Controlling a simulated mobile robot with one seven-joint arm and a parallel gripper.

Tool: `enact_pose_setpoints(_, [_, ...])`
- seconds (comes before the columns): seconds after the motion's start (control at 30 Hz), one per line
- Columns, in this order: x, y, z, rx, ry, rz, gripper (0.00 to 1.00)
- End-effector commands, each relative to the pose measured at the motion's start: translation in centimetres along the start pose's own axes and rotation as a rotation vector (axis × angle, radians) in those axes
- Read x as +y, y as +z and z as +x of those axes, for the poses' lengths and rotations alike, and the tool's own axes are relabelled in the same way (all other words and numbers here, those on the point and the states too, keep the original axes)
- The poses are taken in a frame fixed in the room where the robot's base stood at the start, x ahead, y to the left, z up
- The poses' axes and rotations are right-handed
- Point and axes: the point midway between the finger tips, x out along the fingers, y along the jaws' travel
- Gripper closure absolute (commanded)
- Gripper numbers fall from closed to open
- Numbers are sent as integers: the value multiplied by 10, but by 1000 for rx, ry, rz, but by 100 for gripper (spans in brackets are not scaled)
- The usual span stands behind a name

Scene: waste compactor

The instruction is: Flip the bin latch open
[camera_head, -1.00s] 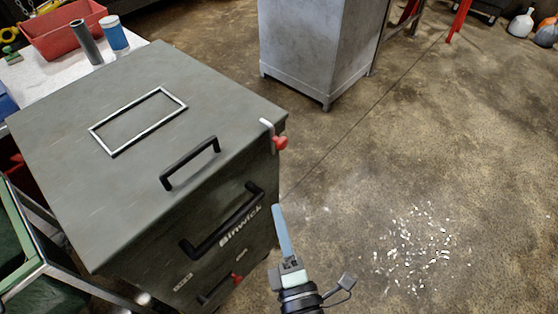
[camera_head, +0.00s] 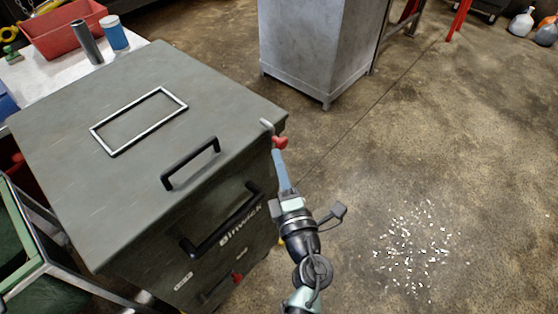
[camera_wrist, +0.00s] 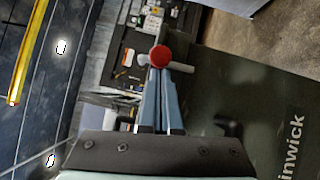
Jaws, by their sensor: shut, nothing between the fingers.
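The bin (camera_head: 150,130) is a dark grey-green box with a closed lid, a black lid handle (camera_head: 190,163) and a black front handle (camera_head: 222,222). The bin latch is a pale metal hook with a red knob (camera_head: 279,143) at the lid's right front corner. In the wrist view the red knob (camera_wrist: 160,56) appears straight beyond my fingertips, with a pale bar (camera_wrist: 182,67) to its right. My gripper (camera_head: 277,156) is shut and empty, its blue fingers (camera_wrist: 160,75) pointing up at the knob from just below. I cannot tell whether they touch it.
A second red knob (camera_head: 237,278) sits low on the bin front. A grey metal cabinet (camera_head: 318,50) stands behind, a red tray (camera_head: 65,30) rests on the table at back left, and pale scraps (camera_head: 415,245) lie on the floor. Floor to the right is mostly clear.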

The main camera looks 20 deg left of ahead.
Motion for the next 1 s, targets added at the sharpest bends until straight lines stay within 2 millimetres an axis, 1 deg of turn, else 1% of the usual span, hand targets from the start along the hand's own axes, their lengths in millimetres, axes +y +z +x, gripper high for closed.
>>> enact_pose_setpoints(0.27, [1,0,0,0,-1,2,100])
enact_pose_setpoints(0.43, [5,2,1,0,-15,22,100])
enact_pose_setpoints(1.0, [7,5,4,0,-56,83,100])
